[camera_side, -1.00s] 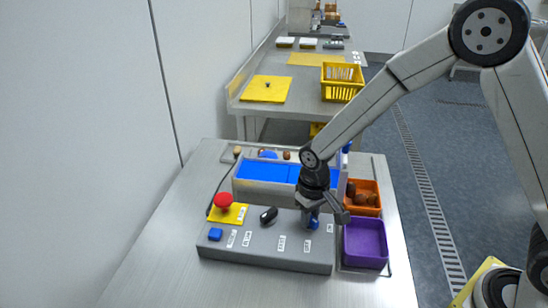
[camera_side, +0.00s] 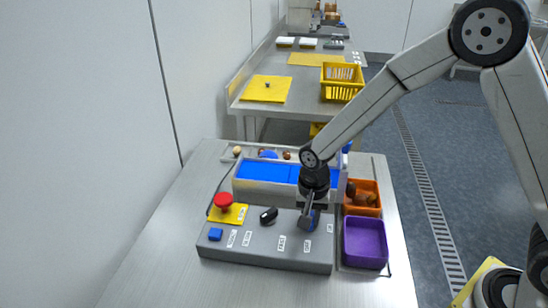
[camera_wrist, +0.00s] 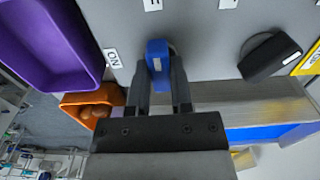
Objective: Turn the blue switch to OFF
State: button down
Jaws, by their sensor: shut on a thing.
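The blue switch (camera_wrist: 157,50) is a small blue knob with a pale line on it, on the grey control panel (camera_side: 262,255). My gripper (camera_side: 308,224) points down at the panel's right part. In the wrist view, the fingers of my gripper (camera_wrist: 159,72) are shut on the blue switch, one on each side. An ON label (camera_wrist: 112,58) lies to the left of the switch in that view. Another label (camera_wrist: 152,5) above the switch is cut off by the picture edge. In the side view the fingers mostly hide the switch.
A black knob (camera_side: 268,215), a red button (camera_side: 223,200) on a yellow plate and a blue button (camera_side: 215,234) are on the panel. A purple bin (camera_side: 365,243) and an orange bin (camera_side: 362,198) stand to the right. A blue-topped conveyor (camera_side: 268,171) lies behind.

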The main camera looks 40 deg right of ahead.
dwell(0.3)
jog(key=c, duration=0.5)
grip_release()
jog(key=shift+r, duration=0.15)
jog(key=shift+r, duration=3.8)
jog(key=s+d+n+t, duration=0.1)
jog(key=s+d+n, duration=0.2)
jog(key=s, duration=0.1)
jog(key=s+d+n, duration=0.3)
jog(key=s, duration=0.1)
jog(key=s+d+n+t, duration=0.1)
jog(key=s+d+n, duration=0.1)
jog(key=s+d, duration=0.1)
jog(key=shift+s+d+f+n+t, duration=0.1)
jog(key=shift+s+f+n+t, duration=0.2)
jog(key=shift+s+f+n, duration=0.1)
